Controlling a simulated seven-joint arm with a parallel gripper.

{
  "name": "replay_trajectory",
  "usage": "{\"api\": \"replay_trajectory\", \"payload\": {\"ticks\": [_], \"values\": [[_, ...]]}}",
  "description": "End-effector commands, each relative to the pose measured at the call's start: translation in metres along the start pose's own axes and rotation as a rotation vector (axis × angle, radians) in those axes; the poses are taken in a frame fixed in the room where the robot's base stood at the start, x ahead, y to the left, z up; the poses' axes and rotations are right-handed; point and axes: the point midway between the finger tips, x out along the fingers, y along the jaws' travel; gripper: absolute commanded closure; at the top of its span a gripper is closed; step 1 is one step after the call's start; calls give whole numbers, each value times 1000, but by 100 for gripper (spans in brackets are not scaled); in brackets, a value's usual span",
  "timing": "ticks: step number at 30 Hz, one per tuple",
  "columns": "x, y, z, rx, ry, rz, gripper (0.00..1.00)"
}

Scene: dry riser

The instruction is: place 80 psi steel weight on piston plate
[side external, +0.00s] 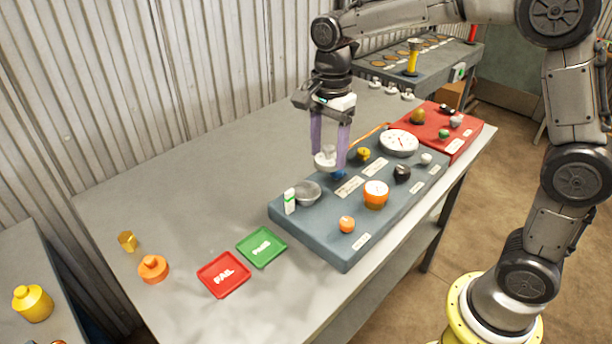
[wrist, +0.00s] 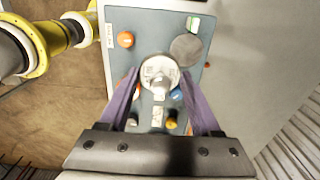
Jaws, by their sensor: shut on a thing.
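My gripper (side external: 329,152), with purple fingers, is shut on a pale steel weight (side external: 325,160) and holds it upright above the blue-grey panel (side external: 330,240). The weight also shows between the fingers in the wrist view (wrist: 159,71); its marking is too small to read. A round grey metal plate (side external: 307,191), which looks like the piston plate, is at the panel's left end. It is bare and lies below and left of the held weight. In the wrist view the plate (wrist: 186,48) is beyond the weight, to the upper right.
The panel carries a white gauge (side external: 399,143), an orange-rimmed gauge (side external: 376,194), several knobs and a green-and-white item (side external: 290,201) beside the plate. Several more weights (side external: 391,88) stand at the table's back edge. Red FAIL (side external: 223,275) and green PASS (side external: 262,247) trays lie left. The table's left middle is clear.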

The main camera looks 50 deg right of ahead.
Motion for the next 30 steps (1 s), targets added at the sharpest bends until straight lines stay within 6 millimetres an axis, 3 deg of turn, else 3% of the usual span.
{"api": "replay_trajectory", "payload": {"ticks": [3, 10, 14, 23, 30], "values": [[20, -20, 2, 0, 0, 2, 100], [47, -44, 4, 0, 0, -3, 100], [53, -48, 5, 0, 0, -3, 100], [88, -55, 5, 0, 0, -2, 100], [91, -55, 5, 0, 0, -3, 100]]}}
